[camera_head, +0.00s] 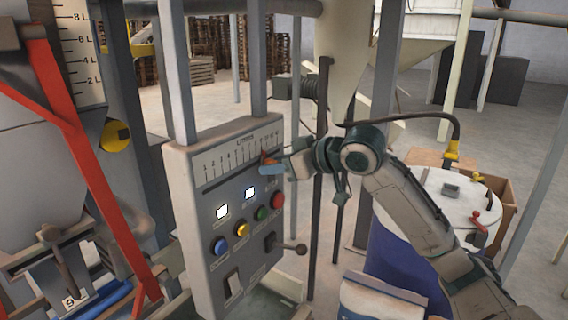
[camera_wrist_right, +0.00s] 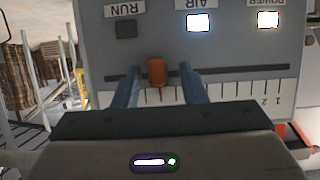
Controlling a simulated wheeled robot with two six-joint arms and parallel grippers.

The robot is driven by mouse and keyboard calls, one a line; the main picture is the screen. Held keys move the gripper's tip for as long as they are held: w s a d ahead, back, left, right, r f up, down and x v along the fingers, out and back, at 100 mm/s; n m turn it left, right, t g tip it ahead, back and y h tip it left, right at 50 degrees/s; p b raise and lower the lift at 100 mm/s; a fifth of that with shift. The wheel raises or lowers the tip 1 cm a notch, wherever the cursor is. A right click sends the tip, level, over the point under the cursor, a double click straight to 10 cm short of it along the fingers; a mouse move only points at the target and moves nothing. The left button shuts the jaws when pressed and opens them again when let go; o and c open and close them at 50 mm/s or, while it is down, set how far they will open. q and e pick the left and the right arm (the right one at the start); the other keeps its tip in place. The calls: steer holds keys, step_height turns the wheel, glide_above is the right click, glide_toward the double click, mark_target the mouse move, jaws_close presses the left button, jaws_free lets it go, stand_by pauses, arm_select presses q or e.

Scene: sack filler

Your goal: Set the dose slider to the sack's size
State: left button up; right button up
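The dose slider's orange knob (camera_head: 267,157) sits toward the high-number, right end of the litre scale (camera_head: 235,155) on the grey control panel (camera_head: 200,180). My right gripper (camera_head: 272,169) is at the panel over this knob. In the right wrist view, which shows the panel upside down, the knob (camera_wrist_right: 157,72) stands in the dark slot between the two blue fingers of my right gripper (camera_wrist_right: 160,76). The fingers are apart, with a gap on each side of the knob. The exact scale reading is hidden by the gripper. My left gripper is out of view.
Two white lamps, POWER (camera_head: 222,212) and AIR (camera_head: 250,192), are lit; the RUN lamp (camera_wrist_right: 126,29) is dark. Coloured buttons and a ball-ended lever (camera_head: 301,249) sit below the slider. A red frame (camera_head: 75,130) stands left, a blue drum (camera_head: 400,255) right.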

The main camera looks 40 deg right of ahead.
steer(key=b+v, duration=0.9)
steer(key=v, duration=0.1)
steer(key=shift+s+d, duration=0.25)
steer(key=shift+d, duration=0.1)
steer(key=shift+r, duration=0.1)
stand_by(0.7)
